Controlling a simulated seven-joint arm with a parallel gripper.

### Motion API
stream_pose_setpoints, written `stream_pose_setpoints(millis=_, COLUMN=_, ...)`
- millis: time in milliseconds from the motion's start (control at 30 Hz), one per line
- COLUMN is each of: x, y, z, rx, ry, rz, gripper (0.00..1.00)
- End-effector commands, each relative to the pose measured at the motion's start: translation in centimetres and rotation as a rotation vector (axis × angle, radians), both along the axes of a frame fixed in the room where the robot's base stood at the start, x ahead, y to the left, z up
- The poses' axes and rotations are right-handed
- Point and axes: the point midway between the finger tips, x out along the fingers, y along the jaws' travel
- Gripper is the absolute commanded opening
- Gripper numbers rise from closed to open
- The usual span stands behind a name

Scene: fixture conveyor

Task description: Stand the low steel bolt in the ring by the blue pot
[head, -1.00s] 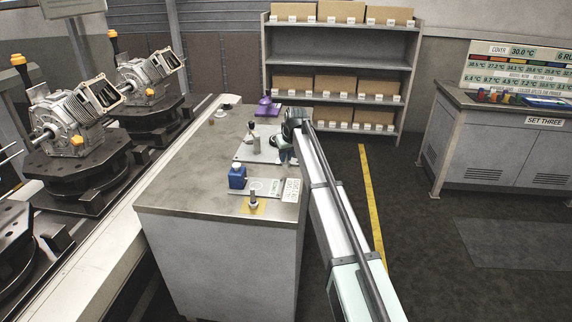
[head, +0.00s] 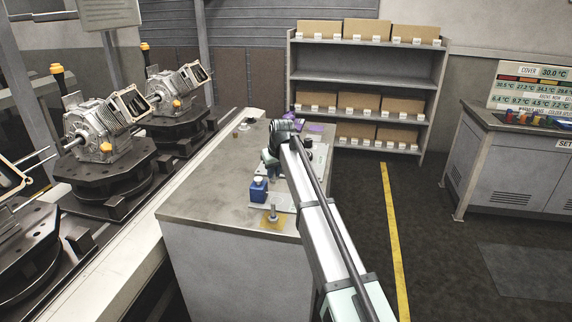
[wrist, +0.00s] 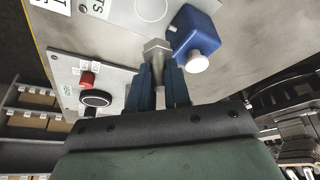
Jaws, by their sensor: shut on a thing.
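My gripper (wrist: 157,75) is shut on a steel bolt (wrist: 157,48), whose hex head shows between and beyond the blue fingers. In the head view my gripper (head: 268,162) is over the bench, just behind the blue pot (head: 259,190), and the held bolt is hidden. The pot also shows in the wrist view (wrist: 194,36), just right of the bolt. The ring (wrist: 151,8) is on a pale plate at the top edge of the wrist view, beyond the bolt head and apart from it. I cannot tell the bolt's exact height above the plate.
Another steel bolt (head: 273,213) stands on a yellow pad near the bench's front. A second plate (wrist: 122,82) carries a red part (wrist: 87,79) and a black knob (wrist: 97,98). A purple object (head: 315,127) is at the back. The bench's left front (head: 205,195) is clear.

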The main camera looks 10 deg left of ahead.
Motion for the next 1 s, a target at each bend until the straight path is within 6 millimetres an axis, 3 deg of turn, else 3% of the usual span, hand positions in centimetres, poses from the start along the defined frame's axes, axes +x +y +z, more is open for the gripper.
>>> stream_pose_setpoints(millis=67, x=-0.6, y=-0.9, z=-0.2, rx=0.001, ry=-0.003, rz=-0.04, gripper=0.0)
stream_pose_setpoints(millis=667, x=-0.2, y=-0.9, z=-0.1, rx=0.018, ry=0.006, rz=-0.105, gripper=0.0)
stream_pose_setpoints(millis=1000, x=-0.3, y=-0.9, z=-1.5, rx=0.018, ry=0.006, rz=-0.105, gripper=0.0)
